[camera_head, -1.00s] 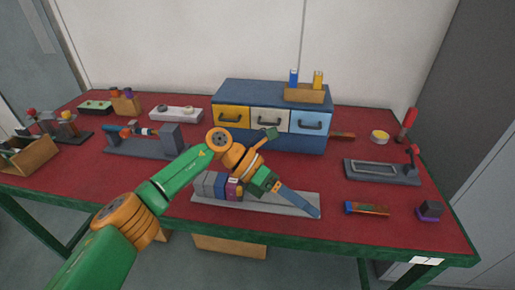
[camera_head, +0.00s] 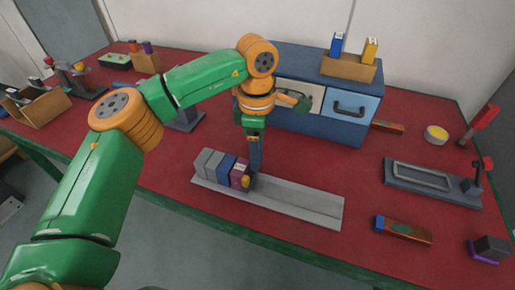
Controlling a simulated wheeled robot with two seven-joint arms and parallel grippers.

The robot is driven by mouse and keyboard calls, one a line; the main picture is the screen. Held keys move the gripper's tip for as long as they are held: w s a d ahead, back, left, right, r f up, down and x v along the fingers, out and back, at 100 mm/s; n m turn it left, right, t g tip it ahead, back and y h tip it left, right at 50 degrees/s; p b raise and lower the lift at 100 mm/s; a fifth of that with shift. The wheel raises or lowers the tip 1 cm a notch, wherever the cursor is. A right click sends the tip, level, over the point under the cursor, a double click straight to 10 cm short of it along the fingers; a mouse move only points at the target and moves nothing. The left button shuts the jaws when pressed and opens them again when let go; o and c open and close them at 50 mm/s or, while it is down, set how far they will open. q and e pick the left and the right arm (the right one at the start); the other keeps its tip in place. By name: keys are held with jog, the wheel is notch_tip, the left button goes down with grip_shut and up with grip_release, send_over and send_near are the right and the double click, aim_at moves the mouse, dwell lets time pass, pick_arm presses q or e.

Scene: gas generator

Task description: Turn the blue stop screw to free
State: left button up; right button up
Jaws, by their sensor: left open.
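A grey rail (camera_head: 300,202) lies on the red table in front of the drawer box. A row of blocks stands on its left part: grey ones (camera_head: 205,162), a blue one (camera_head: 226,168) and a purple one (camera_head: 240,172) with a small yellow part (camera_head: 246,182) at its right side. My left gripper (camera_head: 253,172) points down at the right end of this row, close by the purple block. It is open; whether it touches anything I cannot tell. I cannot make out a blue stop screw; it may be hidden by the gripper. My right gripper is out of view.
Behind the gripper stands a blue drawer box (camera_head: 308,62) with a wooden block holder (camera_head: 350,67) on top. To the right are a grey framed fixture (camera_head: 430,181), a brown and blue bar (camera_head: 403,230) and a dark block (camera_head: 490,248). The rail's right part is clear.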

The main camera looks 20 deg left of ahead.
pick_arm(q)
grip_shut()
jog(key=shift+n, duration=0.3)
jog(key=n, duration=0.3)
jog(key=shift+n, duration=0.4)
jog(key=n, duration=0.5)
jog(key=shift+p, duration=0.3)
jog(key=n, duration=0.5)
jog(key=shift+n, duration=2.9)
